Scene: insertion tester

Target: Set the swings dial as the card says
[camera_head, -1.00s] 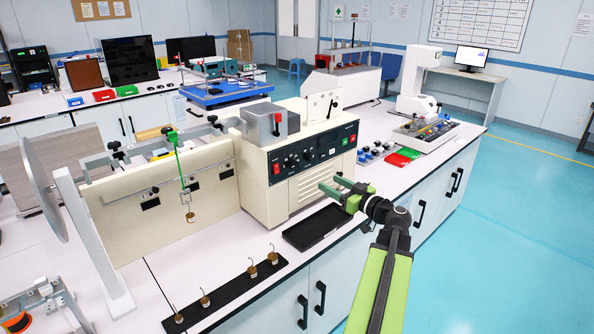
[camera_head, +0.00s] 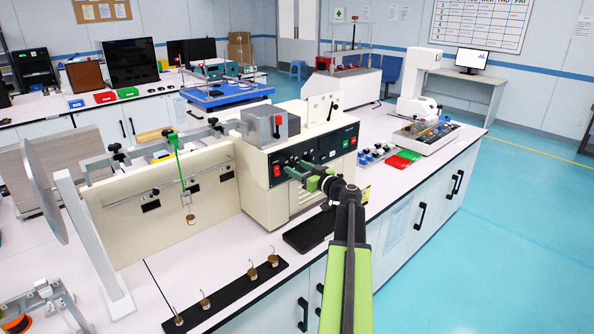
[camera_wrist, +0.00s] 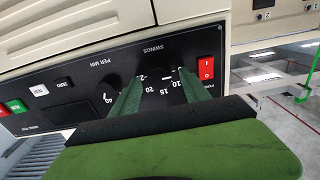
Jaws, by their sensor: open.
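The swings dial (camera_wrist: 161,84) is on the machine's black front panel, upside down in the wrist view under the word SWINGS. Numbers including 2, 10, 15 and 20 ring it. The black knob is hard to make out against the panel, and its setting is unclear. My gripper (camera_wrist: 161,74) is open, with one green finger on each side of the dial; I cannot tell whether they touch it. In the head view my gripper (camera_head: 297,170) is at the panel's left part and covers the dial. No card's wording is readable.
A red power switch (camera_wrist: 206,68) is close beside the dial, and the PER MIN dial (camera_wrist: 107,98) is on the other side. The beige machine (camera_head: 262,200) stands on the bench. A black tray (camera_head: 308,230) lies below my arm.

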